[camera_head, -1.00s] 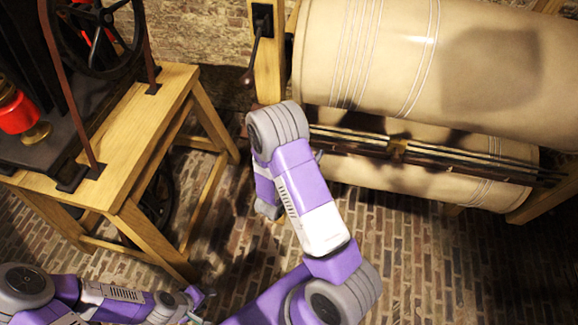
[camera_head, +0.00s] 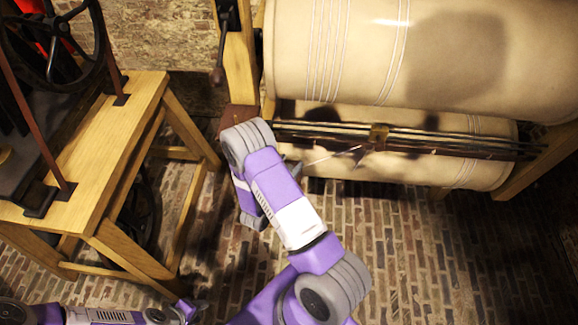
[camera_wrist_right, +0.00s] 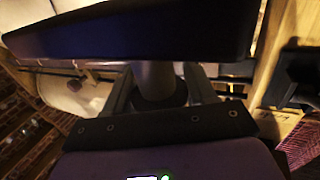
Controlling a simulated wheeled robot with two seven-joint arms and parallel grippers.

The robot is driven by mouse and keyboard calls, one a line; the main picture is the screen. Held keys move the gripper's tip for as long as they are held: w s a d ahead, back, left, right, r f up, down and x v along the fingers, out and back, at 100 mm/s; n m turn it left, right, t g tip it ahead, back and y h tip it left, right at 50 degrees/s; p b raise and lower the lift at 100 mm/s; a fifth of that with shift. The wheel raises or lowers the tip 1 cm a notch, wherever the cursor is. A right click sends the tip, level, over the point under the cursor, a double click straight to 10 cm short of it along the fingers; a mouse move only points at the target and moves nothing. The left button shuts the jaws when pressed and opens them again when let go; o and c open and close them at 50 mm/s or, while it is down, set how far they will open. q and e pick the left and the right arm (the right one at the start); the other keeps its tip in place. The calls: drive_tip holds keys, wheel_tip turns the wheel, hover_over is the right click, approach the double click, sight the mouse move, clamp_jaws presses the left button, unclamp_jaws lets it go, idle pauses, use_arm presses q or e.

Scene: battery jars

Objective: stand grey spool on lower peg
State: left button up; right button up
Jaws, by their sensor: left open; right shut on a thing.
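In the right wrist view my right gripper (camera_wrist_right: 163,92) is shut on the grey spool (camera_wrist_right: 154,80). Its grey core stands between the fingers, and a wide, dark flange spans the top of the picture. A smaller dark round part shows at the core's lower end. In the head view my right forearm hides the spool and most of that gripper. My left gripper (camera_head: 190,307) is open and empty at the bottom left of the head view, low over the brick floor. I cannot make out the lower peg in either view.
A large cream roller (camera_head: 440,50) lies above a second roller (camera_head: 400,175), with dark rails (camera_head: 450,143) between. A wooden post (camera_head: 240,62) with a crank handle (camera_head: 217,75) stands at their left end. A wooden stand (camera_head: 112,150) is at left. The brick floor (camera_head: 400,250) is open.

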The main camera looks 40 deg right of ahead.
drive_tip(key=o, duration=0.6)
drive_tip(key=shift+f, duration=0.15)
drive_tip(key=o, duration=0.4)
drive_tip(key=shift+o, duration=0.2)
